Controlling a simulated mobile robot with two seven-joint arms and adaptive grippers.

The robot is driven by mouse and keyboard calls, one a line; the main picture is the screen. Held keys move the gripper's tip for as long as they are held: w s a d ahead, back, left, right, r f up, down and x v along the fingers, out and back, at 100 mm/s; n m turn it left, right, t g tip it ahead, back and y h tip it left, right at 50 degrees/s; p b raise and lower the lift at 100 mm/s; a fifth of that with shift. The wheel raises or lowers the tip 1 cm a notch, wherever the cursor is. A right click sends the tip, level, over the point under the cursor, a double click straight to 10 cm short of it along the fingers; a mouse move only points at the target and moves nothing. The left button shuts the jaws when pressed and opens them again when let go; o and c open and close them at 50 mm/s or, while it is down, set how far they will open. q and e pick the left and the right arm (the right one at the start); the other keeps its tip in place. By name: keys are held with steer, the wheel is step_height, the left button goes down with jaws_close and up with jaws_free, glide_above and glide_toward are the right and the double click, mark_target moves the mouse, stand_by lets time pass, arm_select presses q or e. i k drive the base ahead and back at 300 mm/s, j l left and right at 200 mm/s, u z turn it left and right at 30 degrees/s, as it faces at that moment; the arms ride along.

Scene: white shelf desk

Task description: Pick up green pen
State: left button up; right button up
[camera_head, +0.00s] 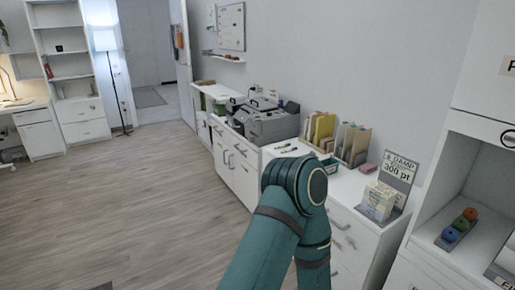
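Small pen-like items (288,150) lie on the white counter between the grey machine and the file holders, in the camera_head view. They are too small for me to tell which one is green. A teal arm of mine (265,245) rises from the bottom centre, its rounded joint in front of the counter's near part. Neither gripper shows in this view.
The grey machine (270,124) stands left of the pens. File holders (354,146), a pink block (368,168) and a sign (398,172) stand to the right. A shelf unit (435,215) bounds the right side. The wooden floor (120,205) at left is clear.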

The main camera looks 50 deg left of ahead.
mark_target(289, 144)
steer(key=i+j+u, duration=0.3)
steer(key=u, duration=0.15)
steer(key=i+j+u, duration=0.55)
steer(key=i+j, duration=0.15)
steer(key=i, duration=0.25)
steer(key=i+j, duration=0.2)
steer(key=i, duration=0.3)
steer(key=i+j+u, duration=0.15)
steer(key=i, duration=0.35)
